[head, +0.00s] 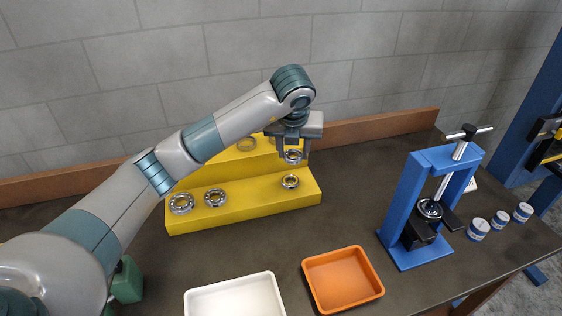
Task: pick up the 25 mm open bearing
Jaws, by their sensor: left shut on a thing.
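My left gripper (292,152) is above the right part of the yellow stepped rack (245,204), pointing down. It is shut on a small open bearing (293,157), a metal ring held just above the rack. Another bearing (290,181) sits on the lower step just below it. Two larger bearings, one at the far left (181,204) and one beside it (215,197), lie on the same step. A further bearing (247,144) is on the upper step. Sizes cannot be read. My right gripper is not in view.
A white tray (230,302) and an orange tray (343,279) lie at the front. A blue press (396,204) stands at the right, with several small white-and-blue cans (478,229) beside it. The dark bench (345,210) between rack and press is clear. A low wooden board (384,127) runs along the wall.

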